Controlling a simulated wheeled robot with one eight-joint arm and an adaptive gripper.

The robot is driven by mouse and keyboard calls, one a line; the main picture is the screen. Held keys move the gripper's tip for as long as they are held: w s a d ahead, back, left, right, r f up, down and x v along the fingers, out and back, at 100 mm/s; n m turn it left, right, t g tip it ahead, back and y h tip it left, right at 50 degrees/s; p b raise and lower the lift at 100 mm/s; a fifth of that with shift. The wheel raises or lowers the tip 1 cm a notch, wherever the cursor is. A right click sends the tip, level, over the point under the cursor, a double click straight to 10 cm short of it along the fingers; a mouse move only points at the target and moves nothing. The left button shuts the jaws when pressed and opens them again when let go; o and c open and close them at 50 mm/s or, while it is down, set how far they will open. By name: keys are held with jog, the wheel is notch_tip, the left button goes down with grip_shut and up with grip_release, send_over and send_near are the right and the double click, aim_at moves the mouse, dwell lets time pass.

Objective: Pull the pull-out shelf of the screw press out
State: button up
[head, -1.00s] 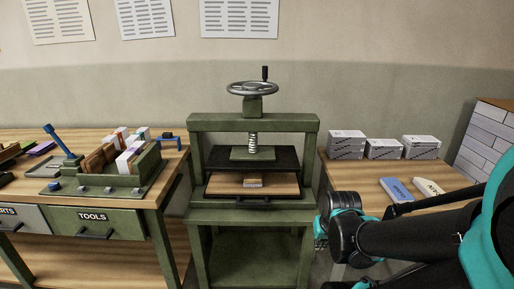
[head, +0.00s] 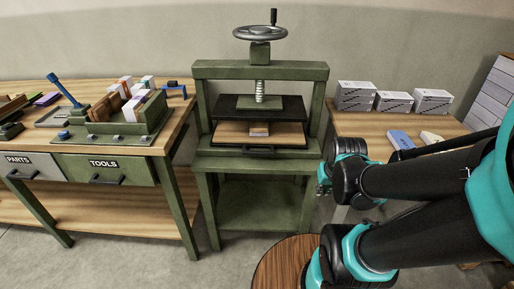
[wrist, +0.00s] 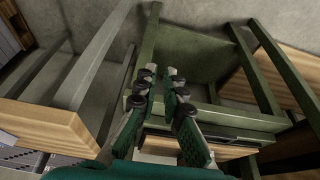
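The green screw press (head: 262,69) stands in the middle of the head view, with a handwheel, screw and dark plate. Its pull-out shelf (head: 232,133) is a wooden board under the dark plate, with a dark handle (head: 262,150) along its front edge. My gripper (head: 324,178) is right of the press, below shelf height and apart from the handle. In the wrist view my gripper (wrist: 161,82) is open and empty; the shelf (wrist: 226,153) shows partly behind the right finger.
A workbench (head: 150,152) with drawers, a clamp and a green organiser stands left. A table (head: 370,124) with white boxes and two small blocks stands right, close to my arm. A round wooden top (head: 285,265) is low in front. Floor in front of the press is partly clear.

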jog(key=o, duration=0.4)
jog(key=w+a+r+n, duration=0.2)
jog(key=w, duration=0.2)
jog(key=w+a+r+n+g, duration=0.1)
jog(key=w+a+r+n, duration=0.2)
jog(key=w, duration=0.2)
jog(key=w+a+r+n+g, duration=0.1)
jog(key=w+a+r+n, duration=0.2)
jog(key=w, duration=0.1)
jog(key=shift+w+r, duration=0.15)
jog(key=shift+w, duration=0.2)
jog(key=shift+o, duration=0.2)
notch_tip(320, 180, up, 6)
jog(key=n+g, duration=0.2)
jog(key=n, duration=0.8)
send_over(258, 152)
notch_tip(258, 152, down, 17)
jog(key=shift+w, duration=0.15)
jog(key=shift+c, duration=0.4)
grip_shut()
